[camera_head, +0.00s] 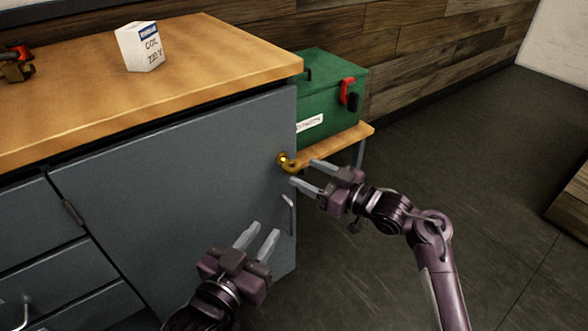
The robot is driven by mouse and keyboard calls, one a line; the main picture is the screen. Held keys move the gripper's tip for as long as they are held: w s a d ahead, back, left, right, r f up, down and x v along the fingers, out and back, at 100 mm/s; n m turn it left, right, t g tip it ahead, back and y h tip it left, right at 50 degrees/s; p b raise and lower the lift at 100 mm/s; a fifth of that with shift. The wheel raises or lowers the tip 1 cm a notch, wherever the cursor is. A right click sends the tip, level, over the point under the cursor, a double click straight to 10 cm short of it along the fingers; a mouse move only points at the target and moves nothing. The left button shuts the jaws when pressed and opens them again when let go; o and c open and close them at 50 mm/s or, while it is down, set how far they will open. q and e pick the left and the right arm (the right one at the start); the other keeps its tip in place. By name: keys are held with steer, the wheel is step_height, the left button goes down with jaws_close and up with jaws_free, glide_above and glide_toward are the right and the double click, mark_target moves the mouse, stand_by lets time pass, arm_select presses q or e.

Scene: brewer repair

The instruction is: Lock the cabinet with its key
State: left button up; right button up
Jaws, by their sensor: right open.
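The grey cabinet (180,190) stands under a wooden worktop, and its door looks closed. A brass key (291,164) sits at the lock near the door's upper right edge; how deep it is in the lock I cannot tell. My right gripper (301,174) is open, with its fingertips just right of the key and no clear contact. My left gripper (262,236) is open and empty, low in front of the door. The metal door handle (289,214) is below the key, right of the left gripper's fingertips.
A green toolbox (325,95) with a red latch stands on a low wooden bench (345,145) behind the cabinet. A white labelled box (139,47) is on the worktop (210,65). Drawers (40,260) are at the left. The dark floor at right is mostly clear.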

mark_target(299, 170)
arm_select(q)
step_height(299, 170, up, 10)
steer(key=t+h+b, duration=0.1)
steer(key=t, duration=0.3)
steer(key=shift+a+f+t+h, duration=0.25)
steer(key=shift+a+t+h, duration=0.05)
steer(key=shift+a+h, duration=0.15)
arm_select(e)
steer(key=x, duration=0.5)
steer(key=shift+f, duration=0.1)
steer(key=shift+c, duration=0.3)
